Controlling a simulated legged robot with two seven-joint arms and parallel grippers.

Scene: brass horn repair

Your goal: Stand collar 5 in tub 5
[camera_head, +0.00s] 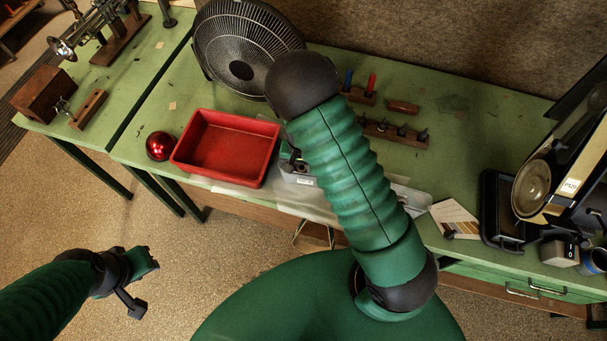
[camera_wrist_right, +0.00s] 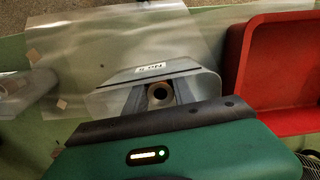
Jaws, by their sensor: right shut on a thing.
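The collar (camera_wrist_right: 160,94), a small metal ring with a dark bore, shows between the fingers of my right gripper (camera_wrist_right: 158,92) in the right wrist view. The gripper is shut on it, over the open top of a grey tub (camera_wrist_right: 188,66) with a white label, seen upside down. I cannot tell whether the collar touches the tub floor. In the head view the tub (camera_head: 300,179) shows beside my right arm, which hides much of it and most of the gripper. My left gripper (camera_head: 140,268) hangs over the floor, away from the bench; its jaw opening is unclear.
A black fan (camera_head: 245,45) stands behind. A clear sheet (camera_wrist_right: 90,50) lies under the tub. Wooden tool racks (camera_head: 395,131) stand at the back.

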